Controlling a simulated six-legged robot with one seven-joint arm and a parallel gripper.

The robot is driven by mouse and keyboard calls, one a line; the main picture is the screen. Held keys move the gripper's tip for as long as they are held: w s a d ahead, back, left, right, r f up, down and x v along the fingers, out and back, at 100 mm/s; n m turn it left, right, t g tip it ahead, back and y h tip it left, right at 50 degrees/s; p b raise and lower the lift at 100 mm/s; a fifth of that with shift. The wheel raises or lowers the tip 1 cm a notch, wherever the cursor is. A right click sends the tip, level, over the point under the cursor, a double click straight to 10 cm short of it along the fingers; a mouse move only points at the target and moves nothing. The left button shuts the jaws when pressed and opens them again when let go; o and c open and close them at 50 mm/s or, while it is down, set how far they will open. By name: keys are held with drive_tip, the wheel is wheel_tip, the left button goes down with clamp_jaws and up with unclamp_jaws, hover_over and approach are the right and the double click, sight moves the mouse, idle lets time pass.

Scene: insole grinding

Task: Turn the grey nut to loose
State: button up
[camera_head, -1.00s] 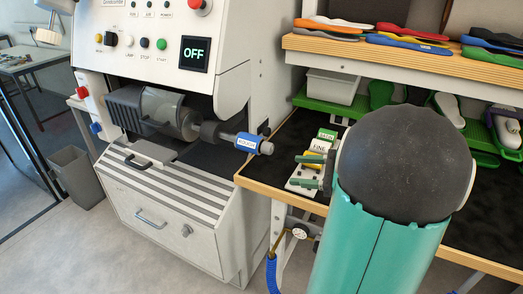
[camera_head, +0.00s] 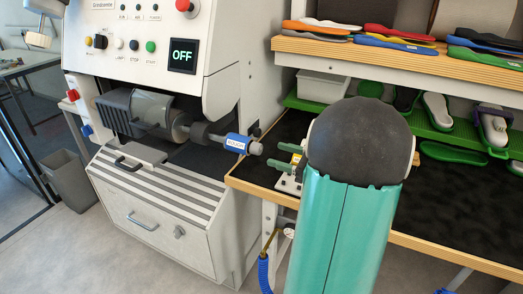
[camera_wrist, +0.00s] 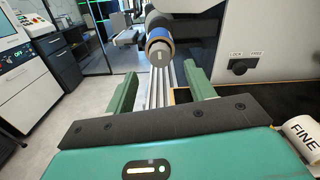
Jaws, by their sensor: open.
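The grey nut (camera_head: 256,148) sits on the end of the shaft, just outside the blue sleeve (camera_head: 236,143) labelled ROUGH. In the wrist view the nut (camera_wrist: 162,55) faces me, with the blue sleeve (camera_wrist: 160,26) behind it. My gripper (camera_head: 275,155) is open and empty, with its green fingers pointing left at the nut a short gap away. In the wrist view my gripper's fingers (camera_wrist: 163,85) stand wide apart, one on each side below the nut. The nut is ahead of the fingertips, not between them.
The grinding machine's display (camera_head: 182,56) reads OFF. A LOCK/FREE knob (camera_wrist: 239,66) is on the machine's side, right of the nut. A white roller labelled FINE (camera_wrist: 303,135) is close at lower right. The workbench (camera_head: 450,205) lies under my arm, with insoles on shelves behind.

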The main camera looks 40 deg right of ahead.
sight(261, 150)
drive_tip(key=x, duration=0.6)
drive_tip(key=shift+w+a, duration=0.1)
drive_tip(key=shift+w, duration=0.05)
drive_tip(key=c, duration=1)
